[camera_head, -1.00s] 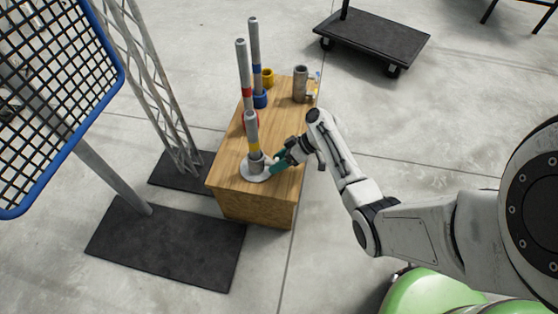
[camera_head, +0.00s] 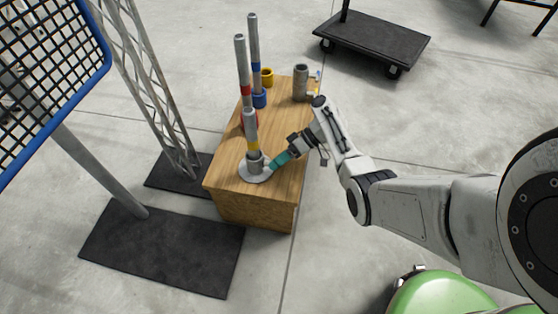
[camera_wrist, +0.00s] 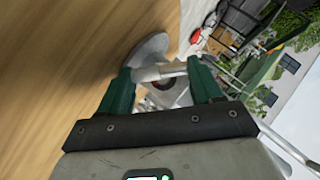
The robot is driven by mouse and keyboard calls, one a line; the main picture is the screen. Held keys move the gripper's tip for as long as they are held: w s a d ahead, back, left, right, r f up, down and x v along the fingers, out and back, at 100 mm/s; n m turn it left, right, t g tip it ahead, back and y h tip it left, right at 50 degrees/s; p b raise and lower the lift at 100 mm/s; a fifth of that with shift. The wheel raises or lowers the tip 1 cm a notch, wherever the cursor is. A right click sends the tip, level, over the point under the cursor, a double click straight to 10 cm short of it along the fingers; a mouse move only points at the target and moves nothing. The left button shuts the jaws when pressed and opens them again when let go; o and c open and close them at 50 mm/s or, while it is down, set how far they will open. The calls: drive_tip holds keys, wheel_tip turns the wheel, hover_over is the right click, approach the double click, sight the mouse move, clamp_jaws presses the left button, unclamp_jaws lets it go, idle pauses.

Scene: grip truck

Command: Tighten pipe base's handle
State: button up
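The pipe base (camera_head: 247,174) is a round pale metal flange with a short grey collar, near the front of the wooden crate's top. A grey pipe with a yellow band (camera_head: 252,130) stands upright in it. My gripper (camera_head: 274,164) reaches in from the right, low beside the collar, with green fingers. In the wrist view the gripper (camera_wrist: 160,70) has its fingers wide apart. The pale bar-like handle (camera_wrist: 158,72) lies crosswise between the fingertips, in front of the flange (camera_wrist: 150,47). Whether the fingers touch the handle's ends is unclear.
On the wooden crate (camera_head: 230,160) stand pipes with red (camera_head: 244,88) and blue (camera_head: 256,66) bands, a yellow cup-like base (camera_head: 267,77) and a grey cylinder (camera_head: 300,82). A black cart (camera_head: 372,42) is at the back. Black floor plates (camera_head: 165,245) lie at left.

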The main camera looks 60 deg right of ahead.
drive_tip(key=o, duration=0.4)
drive_tip(key=p+v, duration=0.2)
drive_tip(key=v, duration=0.9)
drive_tip(key=shift+f, duration=0.1)
